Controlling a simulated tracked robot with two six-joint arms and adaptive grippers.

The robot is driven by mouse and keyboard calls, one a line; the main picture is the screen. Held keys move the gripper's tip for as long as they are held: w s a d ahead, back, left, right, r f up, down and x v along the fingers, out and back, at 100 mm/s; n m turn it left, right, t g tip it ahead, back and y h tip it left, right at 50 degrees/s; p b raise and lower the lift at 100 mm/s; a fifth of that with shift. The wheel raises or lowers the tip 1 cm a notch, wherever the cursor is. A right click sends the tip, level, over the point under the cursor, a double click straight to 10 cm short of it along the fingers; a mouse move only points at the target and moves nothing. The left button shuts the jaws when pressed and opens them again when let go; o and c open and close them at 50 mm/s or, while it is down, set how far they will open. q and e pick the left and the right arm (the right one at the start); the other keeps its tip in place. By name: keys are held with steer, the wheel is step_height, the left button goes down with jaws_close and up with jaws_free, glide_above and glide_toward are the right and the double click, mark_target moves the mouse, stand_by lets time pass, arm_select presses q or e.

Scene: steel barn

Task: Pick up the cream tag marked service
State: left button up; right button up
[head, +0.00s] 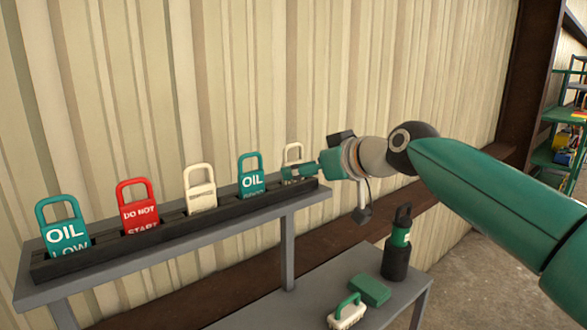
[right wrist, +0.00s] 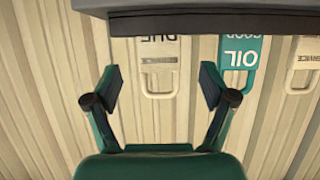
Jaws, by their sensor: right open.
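The cream tag marked service (right wrist: 302,62) shows upside down at the right edge of the right wrist view. It matches the middle cream tag (head: 201,190) in the head view, upright in the rack, its lettering too faint to read there. My right gripper (head: 300,172) is at the rack's right end, by another cream tag (head: 293,152). In the right wrist view my right gripper (right wrist: 162,85) is open, its fingers either side of that tag (right wrist: 159,75), which reads DUE. They appear clear of it. My left gripper is out of view.
The dark rack (head: 110,241) also holds a teal OIL LOW tag (head: 64,228), a red DO NOT START tag (head: 138,207) and a teal OIL tag (head: 251,178) between the cream ones. A corrugated wall stands behind. A bottle (head: 398,250), brush (head: 346,312) and green block (head: 370,289) are below.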

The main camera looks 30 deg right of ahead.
steer(key=shift+w, duration=0.3)
steer(key=p+x, duration=0.2)
steer(key=x, duration=0.2)
steer(key=shift+w+f, duration=0.15)
steer(key=shift+w, duration=0.1)
steer(key=c, duration=1.1)
